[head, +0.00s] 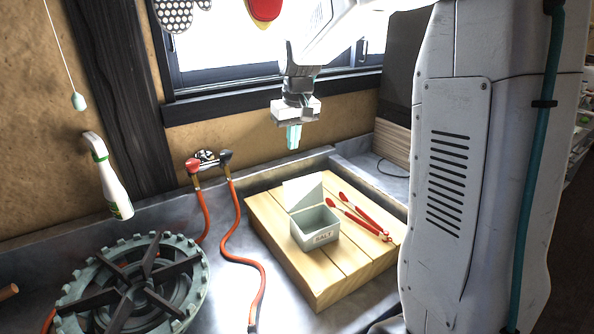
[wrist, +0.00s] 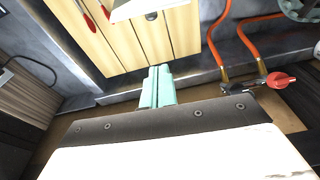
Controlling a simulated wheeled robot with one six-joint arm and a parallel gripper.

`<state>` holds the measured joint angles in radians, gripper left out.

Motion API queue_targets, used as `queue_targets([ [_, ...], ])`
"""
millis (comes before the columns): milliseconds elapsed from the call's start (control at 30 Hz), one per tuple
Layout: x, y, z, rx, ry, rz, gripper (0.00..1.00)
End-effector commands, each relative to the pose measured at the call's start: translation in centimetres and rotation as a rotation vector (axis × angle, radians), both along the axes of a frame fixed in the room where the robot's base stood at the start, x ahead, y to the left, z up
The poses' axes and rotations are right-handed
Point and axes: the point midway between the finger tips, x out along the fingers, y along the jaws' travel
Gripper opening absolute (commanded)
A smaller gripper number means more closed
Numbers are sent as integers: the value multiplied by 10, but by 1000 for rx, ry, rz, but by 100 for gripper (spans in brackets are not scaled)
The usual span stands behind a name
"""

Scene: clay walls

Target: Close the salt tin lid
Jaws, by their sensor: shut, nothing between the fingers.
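The salt tin (head: 315,229) is a pale grey-green box with a "SALT" label, standing on a wooden board. Its lid (head: 303,193) is open, tilted up at the back of the tin. My gripper (head: 294,137) hangs above and behind the tin, near the wall under the window, clear of the lid. Its teal fingers are together and empty. In the wrist view the fingers (wrist: 158,85) point toward the board's edge. A pale part of the tin or lid (wrist: 148,8) shows at the top edge there, mostly cut off.
The wooden board (head: 325,285) also holds red-handled tongs (head: 358,217) right of the tin. A gas burner (head: 132,290) stands at left. Orange hoses (head: 241,237) run from wall taps (head: 208,160). A white bottle (head: 110,180) is at the left wall.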

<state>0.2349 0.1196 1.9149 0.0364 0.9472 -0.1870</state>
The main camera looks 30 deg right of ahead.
Motion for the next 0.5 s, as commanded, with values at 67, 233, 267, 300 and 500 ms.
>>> queue_targets([
  [67, 4, -2, -6, 0, 1, 0, 0],
  [233, 7, -1, -28, 1, 4, 1, 0],
  [267, 8, -1, -34, 1, 5, 1, 0],
  [300, 9, -1, -42, 1, 4, 1, 0],
  [500, 16, -1, -86, 1, 4, 1, 0],
])
